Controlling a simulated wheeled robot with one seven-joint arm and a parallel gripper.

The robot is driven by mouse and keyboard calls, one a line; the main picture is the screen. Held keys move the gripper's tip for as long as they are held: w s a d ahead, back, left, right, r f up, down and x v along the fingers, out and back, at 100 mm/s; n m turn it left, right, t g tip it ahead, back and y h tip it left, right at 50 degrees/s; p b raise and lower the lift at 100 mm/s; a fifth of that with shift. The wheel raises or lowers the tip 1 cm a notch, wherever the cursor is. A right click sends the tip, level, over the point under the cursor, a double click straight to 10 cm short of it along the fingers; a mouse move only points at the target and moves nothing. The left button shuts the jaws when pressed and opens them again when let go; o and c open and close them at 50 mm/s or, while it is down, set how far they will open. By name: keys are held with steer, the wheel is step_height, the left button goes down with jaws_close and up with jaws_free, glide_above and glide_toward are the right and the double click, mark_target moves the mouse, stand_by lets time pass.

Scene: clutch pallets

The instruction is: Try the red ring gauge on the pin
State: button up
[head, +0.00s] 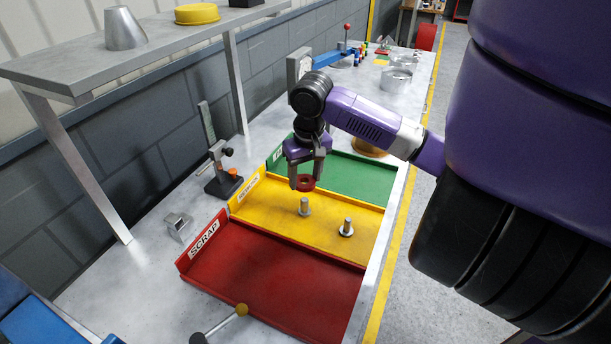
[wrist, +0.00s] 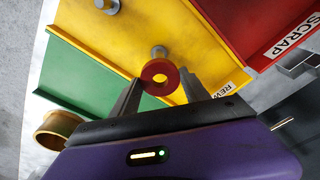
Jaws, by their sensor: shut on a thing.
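The red ring gauge (head: 306,183) is held between the fingertips of my gripper (head: 306,178), above the yellow tray (head: 262,225).
The red SCRAP tray (head: 270,285) lies nearer, the green tray (head: 345,172) farther. A bronze ring (head: 368,148) is beyond the green tray. A gauge stand (head: 222,175) and a small metal block (head: 177,225) stand left. A shelf (head: 150,60) overhangs the back left.

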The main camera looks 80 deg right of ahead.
mark_target(304, 199)
steer(key=shift+f+b, duration=1.55)
steer(key=shift+f, duration=0.95)
steer(key=shift+f, duration=0.25)
stand_by(0.3)
steer(key=o, duration=1.7)
steer(key=o, duration=0.4)
steer(key=shift+o, duration=0.2)
